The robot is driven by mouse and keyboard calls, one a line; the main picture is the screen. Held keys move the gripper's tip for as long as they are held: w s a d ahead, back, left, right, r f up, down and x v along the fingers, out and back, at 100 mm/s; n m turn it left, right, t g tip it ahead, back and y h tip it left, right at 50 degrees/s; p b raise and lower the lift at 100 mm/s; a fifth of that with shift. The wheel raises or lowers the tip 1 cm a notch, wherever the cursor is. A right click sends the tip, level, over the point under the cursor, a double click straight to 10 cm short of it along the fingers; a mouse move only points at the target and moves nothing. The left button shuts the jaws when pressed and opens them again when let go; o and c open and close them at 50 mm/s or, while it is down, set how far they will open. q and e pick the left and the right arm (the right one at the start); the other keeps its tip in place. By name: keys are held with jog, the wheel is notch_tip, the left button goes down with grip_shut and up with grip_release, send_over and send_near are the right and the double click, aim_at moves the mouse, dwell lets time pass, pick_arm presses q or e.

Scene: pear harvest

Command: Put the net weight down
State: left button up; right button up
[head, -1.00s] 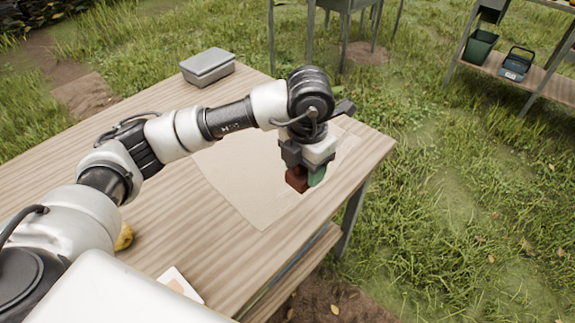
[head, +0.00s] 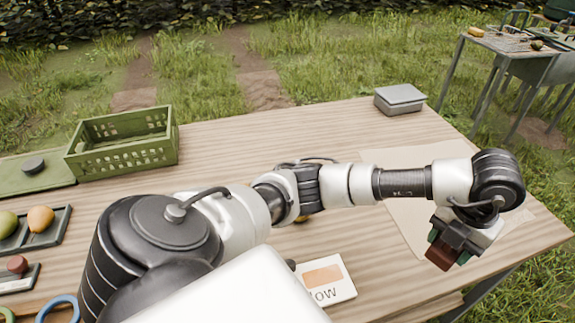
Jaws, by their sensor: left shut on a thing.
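My left gripper (head: 451,247) is at the right part of the wooden table, over the pale sheet (head: 405,213). It points down and is shut on a small red-brown block, which I take to be the net weight (head: 440,256). Dark green bits show at both sides of the block; I cannot tell whether they belong to the jaws. The block's underside is hidden, so I cannot tell whether it touches the sheet or hangs just above it. My right gripper is not in view.
A grey lidded box (head: 399,98) stands at the table's back right. A green crate (head: 122,143) is at the back left, near a tray with pears (head: 38,220). A card (head: 326,280) lies at the front. The table's back middle is clear; its right edge is near the gripper.

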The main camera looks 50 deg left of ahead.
pick_arm(q)
jog(key=shift+w+a+f, duration=0.2)
jog(key=shift+w+f, duration=0.05)
jog(key=shift+s+a+f, duration=0.15)
jog(key=shift+a+f, duration=0.2)
jog(key=shift+a, duration=0.3)
jog(key=a+f, duration=0.2)
jog(key=a, duration=0.1)
jog(key=s+a+f+p, duration=0.1)
jog(key=a, duration=0.2)
jog(key=a+f, duration=0.2)
jog(key=a, duration=0.1)
jog(key=shift+s+a+f+p, duration=0.25)
jog(key=shift+s+f+p, duration=0.05)
jog(key=shift+s, duration=0.1)
jog(key=shift+a+f, duration=0.1)
jog(key=shift+a, duration=0.05)
notch_tip(320, 180, down, 4)
jog(key=shift+r, duration=0.1)
jog(key=shift+f, duration=0.25)
jog(key=o, duration=1.1)
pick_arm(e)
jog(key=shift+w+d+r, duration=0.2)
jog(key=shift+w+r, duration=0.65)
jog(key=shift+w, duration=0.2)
pick_arm(q)
jog(key=shift+r, duration=0.1)
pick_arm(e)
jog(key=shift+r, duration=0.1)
